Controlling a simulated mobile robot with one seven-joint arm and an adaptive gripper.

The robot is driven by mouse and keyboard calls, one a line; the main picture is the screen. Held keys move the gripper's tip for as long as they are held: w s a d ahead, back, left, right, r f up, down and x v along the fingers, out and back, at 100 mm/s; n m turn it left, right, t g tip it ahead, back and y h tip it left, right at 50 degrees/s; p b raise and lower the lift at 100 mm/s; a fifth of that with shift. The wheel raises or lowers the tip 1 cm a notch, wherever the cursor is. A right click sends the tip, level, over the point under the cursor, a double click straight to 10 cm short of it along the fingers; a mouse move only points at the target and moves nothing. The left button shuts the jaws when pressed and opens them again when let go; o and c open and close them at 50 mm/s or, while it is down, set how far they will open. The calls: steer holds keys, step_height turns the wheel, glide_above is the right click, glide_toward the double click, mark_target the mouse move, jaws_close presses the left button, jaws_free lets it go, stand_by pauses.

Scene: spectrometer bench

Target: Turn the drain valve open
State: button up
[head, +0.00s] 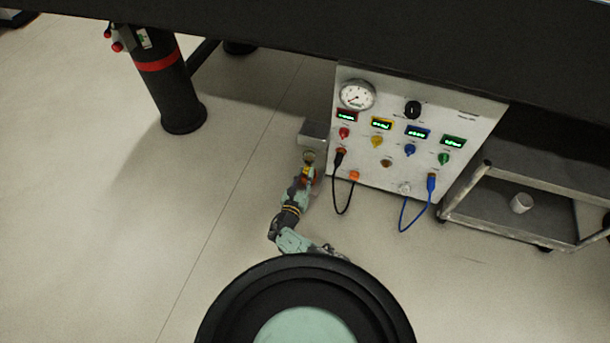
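My arm reaches up from the bottom of the head view, and my gripper (304,176) is at the left side of the white panel. A small grey box (314,131) sticks out beside the panel there. Just below it is a small brass-coloured round part (309,156), with a bit of red and orange close to my gripper. These may be the drain valve and its handle, but they are too small to tell. My gripper is at or touching this part. Its fingers are too small and covered to show whether they are open or shut.
The white panel (412,176) carries a gauge (357,95), a black knob (412,110), coloured knobs and displays. Black and blue cables (412,226) hang in front. A shelf cart with a white cup (521,203) stands right. A black table leg (176,95) stands left; open floor lies between.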

jaws_close()
steer(key=m, duration=0.4)
steer(key=shift+m, duration=1.8)
steer(key=o, duration=0.6)
jaws_free()
steer(key=shift+c, duration=0.2)
